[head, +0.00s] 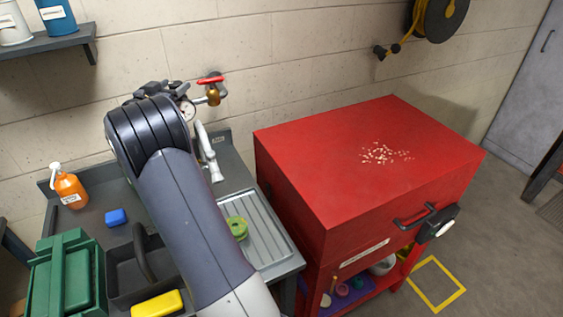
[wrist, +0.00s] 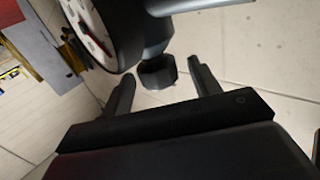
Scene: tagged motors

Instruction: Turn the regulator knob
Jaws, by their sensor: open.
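The regulator knob (wrist: 157,72) is a small dark faceted knob at the centre of the wrist view, in front of the pale wall. My gripper (wrist: 162,70) is open, with one black finger on each side of the knob in that view. Gaps show between knob and fingers, and I cannot tell whether the fingertips reach its depth. A round white-faced gauge (wrist: 98,28) with a dark rim is close by at upper left. In the head view the gauge (head: 187,112) shows beside my gripper, while my arm and gripper hide the knob.
A brass valve (head: 213,96) with a red lever (head: 210,80) is right of the gauge. Below are a faucet (head: 211,160), an orange bottle (head: 69,187), a blue block (head: 116,217) and a green toolbox (head: 68,272). A red cabinet (head: 350,160) stands to the right.

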